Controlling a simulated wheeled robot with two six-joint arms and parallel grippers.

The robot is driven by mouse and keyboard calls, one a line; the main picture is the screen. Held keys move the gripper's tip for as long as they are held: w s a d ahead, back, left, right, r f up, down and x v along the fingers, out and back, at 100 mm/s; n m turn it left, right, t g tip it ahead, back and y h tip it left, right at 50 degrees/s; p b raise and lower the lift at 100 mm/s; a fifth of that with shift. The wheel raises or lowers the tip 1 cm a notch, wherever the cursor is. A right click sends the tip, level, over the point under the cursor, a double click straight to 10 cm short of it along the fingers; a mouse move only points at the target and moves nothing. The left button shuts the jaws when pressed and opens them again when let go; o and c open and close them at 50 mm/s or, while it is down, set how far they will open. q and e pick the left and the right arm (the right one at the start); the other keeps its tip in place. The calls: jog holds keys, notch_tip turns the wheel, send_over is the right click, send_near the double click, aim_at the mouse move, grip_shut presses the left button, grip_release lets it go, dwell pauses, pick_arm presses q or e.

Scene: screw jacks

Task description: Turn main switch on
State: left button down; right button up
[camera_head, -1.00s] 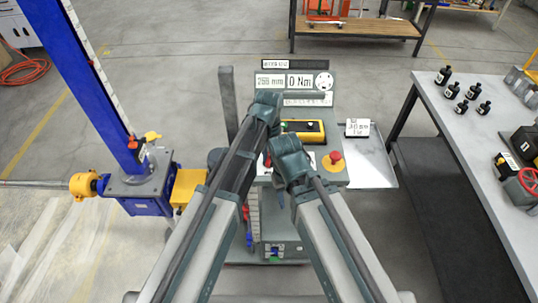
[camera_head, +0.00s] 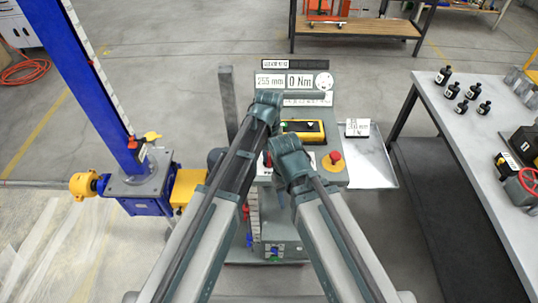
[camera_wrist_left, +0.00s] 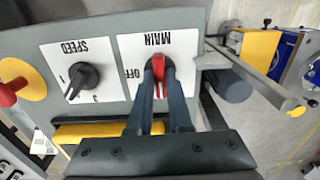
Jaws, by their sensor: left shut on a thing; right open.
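The main switch is a red knob (camera_wrist_left: 159,80) on a white plate marked MAIN and OFF, upside down in the left wrist view. My left gripper (camera_wrist_left: 160,75) is shut on the red knob, with one finger on each side. The knob's handle runs roughly up and down in that view; its far end is partly hidden by the fingers. In the head view a bit of red on the panel (camera_head: 267,159) shows beside my arms. My right gripper (camera_head: 284,188) is low in front of the control stand, with its fingers mostly hidden by my arm.
A black SPEED knob (camera_wrist_left: 82,79) and a red emergency button (camera_head: 333,157) on yellow share the panel. A yellow box (camera_head: 303,131) and a display reading 0 Nm (camera_head: 299,81) are behind. A blue screw jack (camera_head: 105,100) stands left; a bottle table (camera_head: 440,92) stands right.

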aim_at(269, 157)
pick_arm(q)
jog(key=c, duration=0.8)
grip_release()
jog(key=shift+c, duration=0.2)
jog(key=shift+r, duration=0.15)
notch_tip(269, 157, up, 14)
jog(key=p, duration=1.3)
jog(key=shift+f+p, duration=0.25)
jog(key=shift+p, duration=0.15)
jog(key=s+a+f+m+b, duration=0.2)
jog(key=s+a+f+b, duration=0.1)
jog(key=s+f+b, duration=0.5)
jog(key=s+a+f+m+y+b, duration=0.1)
jog(key=s+a+f+m+b, duration=0.1)
jog(key=s+f+b, duration=0.6)
jog(key=shift+s+a, duration=0.3)
jog(key=shift+a, duration=0.2)
